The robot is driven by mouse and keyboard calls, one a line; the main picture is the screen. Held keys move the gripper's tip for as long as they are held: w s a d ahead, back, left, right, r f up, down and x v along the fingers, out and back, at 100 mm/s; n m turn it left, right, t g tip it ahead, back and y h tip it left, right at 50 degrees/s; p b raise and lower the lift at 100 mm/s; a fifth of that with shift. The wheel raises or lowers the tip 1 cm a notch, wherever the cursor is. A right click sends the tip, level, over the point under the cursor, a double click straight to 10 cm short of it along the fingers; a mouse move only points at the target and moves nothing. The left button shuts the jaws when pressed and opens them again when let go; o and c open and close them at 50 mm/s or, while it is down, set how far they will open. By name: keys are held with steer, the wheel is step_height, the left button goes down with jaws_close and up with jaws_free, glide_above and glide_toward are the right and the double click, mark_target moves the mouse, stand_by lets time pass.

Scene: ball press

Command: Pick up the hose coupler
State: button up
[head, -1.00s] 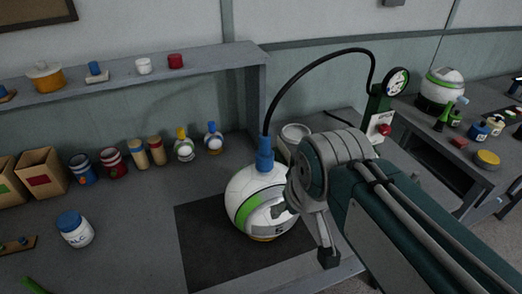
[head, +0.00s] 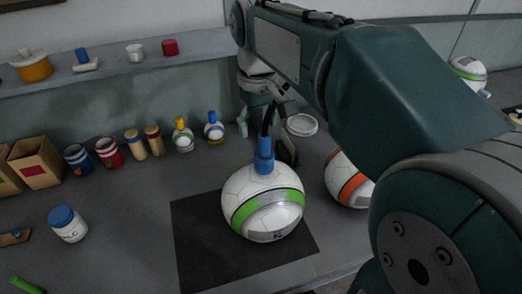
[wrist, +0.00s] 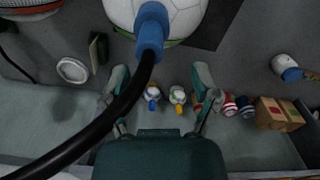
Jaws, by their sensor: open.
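The blue hose coupler (head: 263,156) stands upright on top of the white and green ball (head: 262,203), with a black hose rising from it. In the wrist view the coupler (wrist: 151,32) is at the top, just beyond my open fingers and slightly left of their middle. My gripper (head: 257,122) is behind and above the coupler in the head view, partly hidden by my arm. In the wrist view my gripper (wrist: 160,82) is empty, its fingers spread apart. The black hose (wrist: 100,122) crosses in front of the left finger. No contact with the coupler shows.
The ball rests on a dark mat (head: 197,250). An orange-banded ball (head: 347,182) lies to the right, partly behind my arm. Small bottles (head: 214,130), a white dish (head: 302,125) and a shelf (head: 120,66) are at the back. The bench's left front is fairly open.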

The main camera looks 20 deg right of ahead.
mark_target(263, 147)
steer(key=shift+d+f, duration=0.2)
steer(key=shift+f, duration=0.55)
steer(key=f, duration=0.4)
steer(key=shift+d+f, duration=0.3)
steer(key=shift+d, duration=0.05)
steer(key=shift+a+f, duration=0.1)
steer(key=shift+f, duration=0.1)
steer(key=shift+s, duration=0.1)
jaws_close()
